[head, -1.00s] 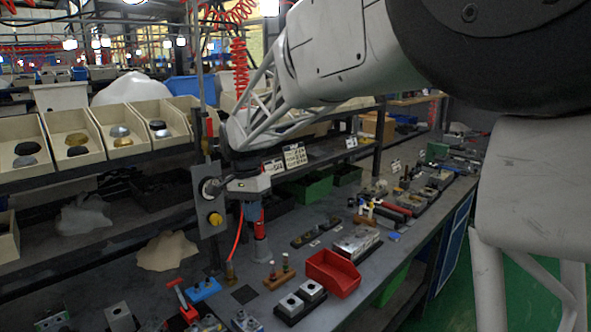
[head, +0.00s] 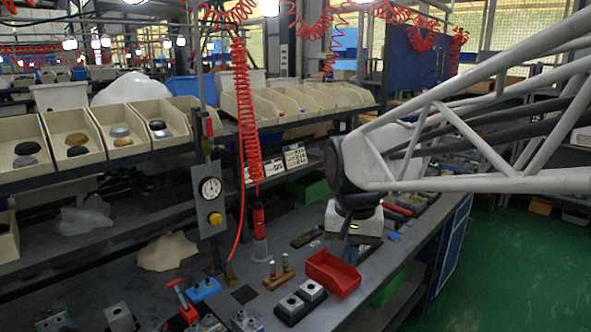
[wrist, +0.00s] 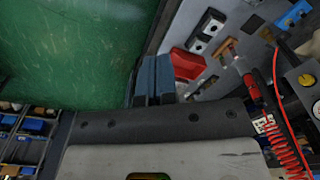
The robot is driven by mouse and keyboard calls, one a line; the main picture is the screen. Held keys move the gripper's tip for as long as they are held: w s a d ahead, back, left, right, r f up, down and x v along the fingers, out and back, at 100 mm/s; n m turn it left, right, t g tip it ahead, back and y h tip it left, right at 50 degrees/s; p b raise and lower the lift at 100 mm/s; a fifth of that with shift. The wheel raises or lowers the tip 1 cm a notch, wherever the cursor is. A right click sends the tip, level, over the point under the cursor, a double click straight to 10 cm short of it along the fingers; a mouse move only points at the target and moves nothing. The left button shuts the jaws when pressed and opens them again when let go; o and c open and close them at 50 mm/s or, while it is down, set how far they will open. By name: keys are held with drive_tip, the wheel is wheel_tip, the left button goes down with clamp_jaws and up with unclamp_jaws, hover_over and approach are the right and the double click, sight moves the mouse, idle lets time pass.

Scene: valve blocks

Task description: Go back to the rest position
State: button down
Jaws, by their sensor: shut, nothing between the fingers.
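My gripper (head: 351,254) hangs at the end of my pale arm in the head view, pointing down over the right part of the grey workbench (head: 235,315), just above and behind the red bin (head: 335,280). In the wrist view its two dark blue-grey fingers (wrist: 155,80) lie side by side, shut with nothing between them. They stick out near the bench edge, with green floor on one side and the red bin (wrist: 186,65) on the other. The height of the fingertips above the bench is hard to tell.
A gauge panel with a yellow knob (head: 215,219) stands left of my gripper, beside a red coiled hose (head: 244,120). Metal blocks (head: 291,305) and a blue valve block (head: 203,289) sit on the bench. Shelf bins (head: 130,130) stand behind. Green floor (head: 500,270) is open at right.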

drive_tip(key=s+d+f+n+t, duration=0.1)
drive_tip(key=s+d+f, duration=0.2)
drive_tip(key=s, duration=0.5)
drive_tip(key=s+d+f+n+t, duration=0.1)
drive_tip(key=s+d+f, duration=0.2)
drive_tip(key=s+d, duration=0.2)
drive_tip(key=shift+s+d, duration=0.15)
drive_tip(key=shift+s, duration=1.4)
